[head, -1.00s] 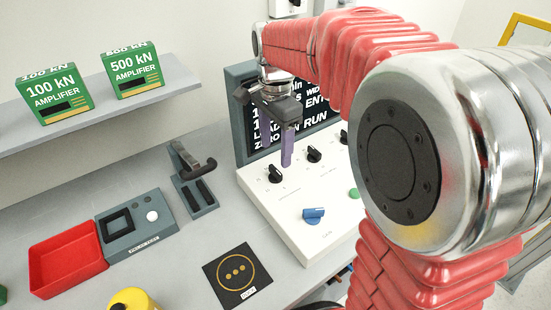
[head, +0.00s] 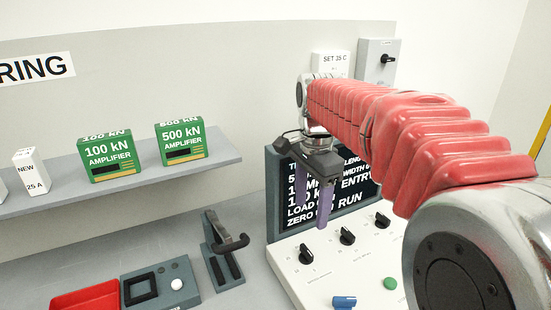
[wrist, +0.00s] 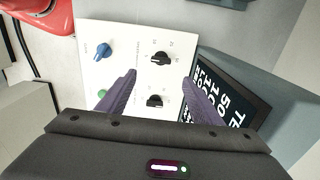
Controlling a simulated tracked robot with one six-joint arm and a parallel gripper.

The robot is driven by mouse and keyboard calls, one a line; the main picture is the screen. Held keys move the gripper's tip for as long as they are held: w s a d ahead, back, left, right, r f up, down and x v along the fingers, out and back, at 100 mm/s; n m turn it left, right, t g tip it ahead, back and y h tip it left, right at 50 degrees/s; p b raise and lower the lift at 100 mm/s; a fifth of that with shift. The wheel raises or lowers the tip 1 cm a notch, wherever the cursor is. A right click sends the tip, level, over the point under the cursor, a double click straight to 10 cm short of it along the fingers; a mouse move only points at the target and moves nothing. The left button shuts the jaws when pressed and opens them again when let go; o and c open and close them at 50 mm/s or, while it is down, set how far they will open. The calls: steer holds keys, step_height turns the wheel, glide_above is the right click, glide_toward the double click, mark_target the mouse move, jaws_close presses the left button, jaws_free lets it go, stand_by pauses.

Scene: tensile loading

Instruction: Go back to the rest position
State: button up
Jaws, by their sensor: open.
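My gripper (head: 315,205) hangs above the white control panel (head: 345,265), in front of the black display board (head: 355,190). Its two purple fingers point down, are apart and hold nothing. In the wrist view the open fingers (wrist: 160,95) frame the panel (wrist: 125,60) with its black knobs, a blue knob (wrist: 104,51) and a green button. The fingertips look apart from the knobs, though the exact height is hard to tell. My red-sleeved arm reaches in from the right.
Two green amplifier boxes (head: 107,157) (head: 180,141) stand on the grey shelf (head: 225,158). Below are a lever fixture (head: 222,255), a grey switch box (head: 165,285) and a red tray (head: 90,297). A wall switch box (head: 378,65) is at the back right.

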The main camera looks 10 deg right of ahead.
steer(key=s+f+n+t, duration=0.2)
steer(key=s+n, duration=0.5)
steer(key=s, duration=0.2)
steer(key=s+f+n+t, duration=0.3)
steer(key=s+n, duration=0.4)
steer(key=s, duration=0.2)
steer(key=shift+s+a+f+n+t, duration=0.3)
steer(key=shift+s+a, duration=0.1)
stand_by(1.2)
